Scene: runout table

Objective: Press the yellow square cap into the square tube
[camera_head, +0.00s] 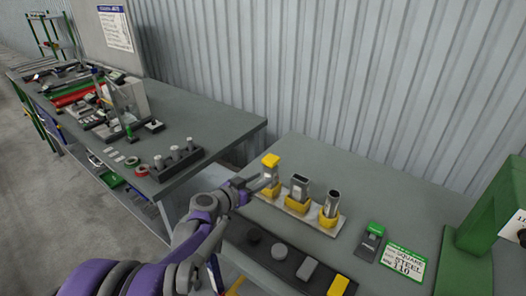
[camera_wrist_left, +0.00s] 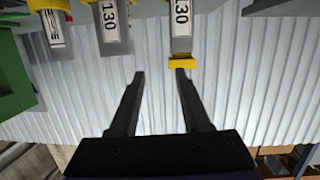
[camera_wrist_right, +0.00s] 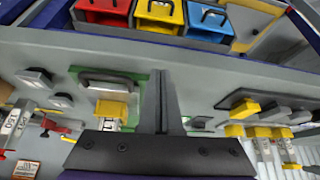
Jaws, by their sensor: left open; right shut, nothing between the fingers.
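The yellow square cap (camera_head: 271,160) sits on the top end of the leftmost, square tube (camera_head: 271,174), which stands upright in a yellow holder. In the left wrist view the cap (camera_wrist_left: 182,63) is at the end of the labelled tube (camera_wrist_left: 181,28); I cannot tell how deep it is seated. My left gripper (camera_head: 262,183) is open beside this tube. In its wrist view the fingertips (camera_wrist_left: 160,73) are apart, the right one close to the cap, with nothing visible between them. My right gripper (camera_wrist_right: 164,72) is shut and empty, seen only in its own wrist view.
A rectangular tube (camera_head: 300,186) and a round tube (camera_head: 331,203) stand to the right on the same base (camera_head: 285,205). In front lies a black tray (camera_head: 262,257) with dark, grey and yellow pieces. A green frame (camera_head: 476,245) stands at right. A cluttered bench (camera_head: 215,115) is at left.

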